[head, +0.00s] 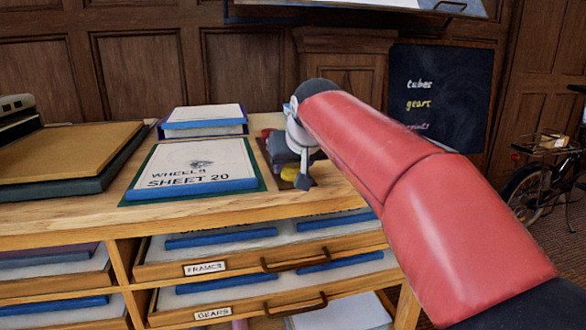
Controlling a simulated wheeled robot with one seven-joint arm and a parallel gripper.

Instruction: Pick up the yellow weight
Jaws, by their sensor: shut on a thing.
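The yellow weight (290,172) shows low in a small dark tray (268,157) on the wooden cabinet top, partly hidden by my gripper. My gripper (302,178) points down at the tray's right side, with its visible finger against the yellow weight. It is shut on the yellow weight. Whether the weight is clear of the tray floor cannot be told from this view. My red arm reaches in from the right and covers the area behind.
Dark blue-grey and reddish pieces (273,148) sit close beside the weight in the tray. A "Wheels sheet 20" stack (190,168) lies to the left, with another stack (204,117) behind. Labelled open drawers (205,268) are below. A chalkboard (440,80) stands behind.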

